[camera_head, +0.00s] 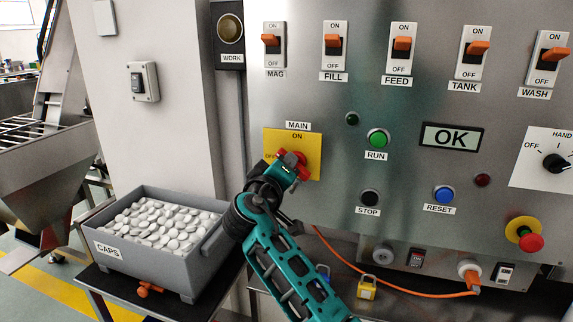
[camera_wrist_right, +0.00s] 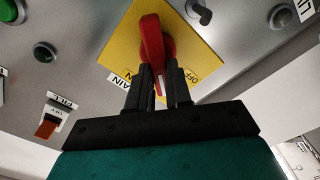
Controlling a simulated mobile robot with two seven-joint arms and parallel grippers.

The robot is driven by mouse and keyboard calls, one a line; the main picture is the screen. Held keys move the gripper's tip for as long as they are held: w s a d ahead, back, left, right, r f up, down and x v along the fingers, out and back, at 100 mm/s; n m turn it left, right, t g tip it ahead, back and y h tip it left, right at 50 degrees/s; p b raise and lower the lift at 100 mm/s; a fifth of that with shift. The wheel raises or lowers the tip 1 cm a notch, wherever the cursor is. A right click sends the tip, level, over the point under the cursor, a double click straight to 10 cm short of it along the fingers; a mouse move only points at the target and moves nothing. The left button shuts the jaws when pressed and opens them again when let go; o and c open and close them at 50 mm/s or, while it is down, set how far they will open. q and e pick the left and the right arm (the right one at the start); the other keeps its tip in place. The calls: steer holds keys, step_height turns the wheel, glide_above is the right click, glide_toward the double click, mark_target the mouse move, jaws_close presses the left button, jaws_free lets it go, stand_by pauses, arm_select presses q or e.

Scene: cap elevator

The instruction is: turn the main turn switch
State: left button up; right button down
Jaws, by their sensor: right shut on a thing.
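The main turn switch (camera_head: 299,158) is a red handle on a yellow plate (camera_head: 313,140) marked ON and OFF, under the label MAIN. My right gripper (camera_head: 284,166) reaches it from below and partly covers it in the head view. In the right wrist view the red switch (camera_wrist_right: 151,42) stands out from its plate (camera_wrist_right: 121,52), and the black fingers of my right gripper (camera_wrist_right: 160,80) are shut on the lower end of its handle. Which mark the handle points to is hard to tell. My left gripper is not in view.
A steel panel carries a row of orange toggles (camera_head: 402,45), a green RUN button (camera_head: 377,138), a blue RESET button (camera_head: 443,194) and a red emergency button (camera_head: 530,242). A grey bin (camera_head: 190,268) of white caps stands at the lower left. An orange cable (camera_head: 400,289) runs below the panel.

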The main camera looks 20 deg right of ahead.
steer(key=shift+w+a+f+n, duration=0.1)
steer(key=shift+f+n, duration=0.05)
steer(key=shift+n, duration=1.75)
steer(key=shift+a+f+n, duration=0.1)
steer(key=shift+f+n, duration=0.05)
steer(key=shift+n, duration=1.75)
steer(key=shift+d, duration=0.1)
steer(key=c, duration=1)
jaws_free()
steer(key=shift+f, duration=0.1)
steer(key=shift+c, duration=0.2)
